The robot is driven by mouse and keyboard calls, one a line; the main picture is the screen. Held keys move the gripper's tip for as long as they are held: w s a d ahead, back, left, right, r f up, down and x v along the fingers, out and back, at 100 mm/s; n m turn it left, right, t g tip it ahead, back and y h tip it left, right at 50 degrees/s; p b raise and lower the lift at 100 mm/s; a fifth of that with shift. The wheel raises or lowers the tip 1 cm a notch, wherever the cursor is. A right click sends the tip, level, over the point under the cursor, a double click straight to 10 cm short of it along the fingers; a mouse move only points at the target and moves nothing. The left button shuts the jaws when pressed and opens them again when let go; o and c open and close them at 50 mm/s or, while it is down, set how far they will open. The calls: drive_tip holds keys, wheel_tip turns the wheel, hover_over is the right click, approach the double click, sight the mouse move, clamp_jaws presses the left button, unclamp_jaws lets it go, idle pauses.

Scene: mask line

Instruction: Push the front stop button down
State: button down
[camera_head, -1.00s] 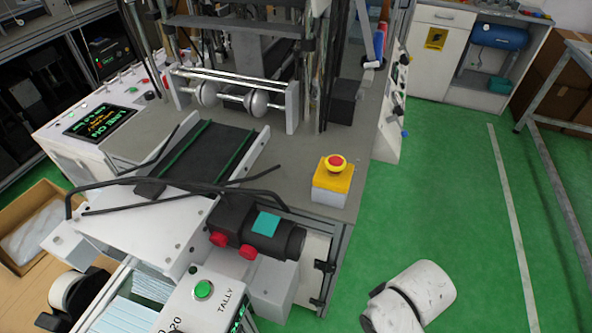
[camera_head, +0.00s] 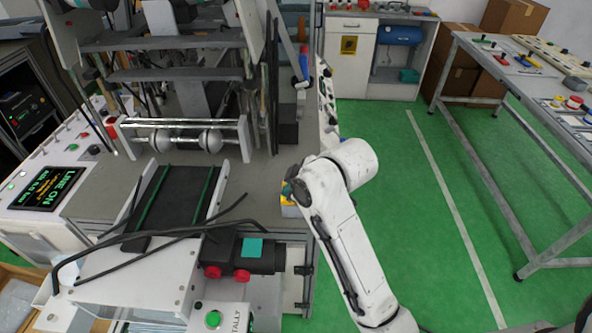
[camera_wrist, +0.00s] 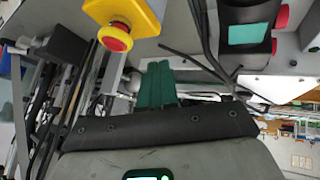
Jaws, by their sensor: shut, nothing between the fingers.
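The front stop button is a red mushroom knob (camera_wrist: 116,37) on a yellow box (camera_wrist: 130,12), at the top of the wrist view. In the head view my white arm hides most of it; only a sliver of the yellow box (camera_head: 287,201) shows beside the arm. My gripper (camera_wrist: 157,66) shows in the wrist view as two dark green fingers, closed together with nothing between them. The fingers appear below and right of the red knob in that picture, apart from it. The gripper cannot be made out in the head view behind the arm.
The black motor (camera_head: 245,256) with red knobs and a teal label sits near the button. Thin black bars (camera_head: 150,236) cross the front of the machine by the dark belt (camera_head: 172,200). Green floor (camera_head: 400,190) is open to the right, before a grey table (camera_head: 520,80).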

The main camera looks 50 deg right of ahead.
drive_tip(key=w+d+r+n+t+h+p, duration=0.1)
drive_tip(key=w+d+r+n+p, duration=0.1)
drive_tip(key=d+r, duration=0.4)
wheel_tip(320, 180, up, 3)
drive_tip(key=shift+w+f, duration=0.1)
drive_tip(key=shift+w, duration=0.3)
drive_tip(key=shift+f, duration=0.1)
wheel_tip(320, 180, down, 6)
drive_tip(key=b, duration=0.6)
drive_tip(key=shift+f+b, duration=0.1)
drive_tip(key=shift+b, duration=0.2)
drive_tip(key=shift+f+b, duration=0.7)
drive_tip(key=shift+f, duration=0.5)
drive_tip(key=shift+f, duration=0.1)
drive_tip(key=shift+f, duration=0.25)
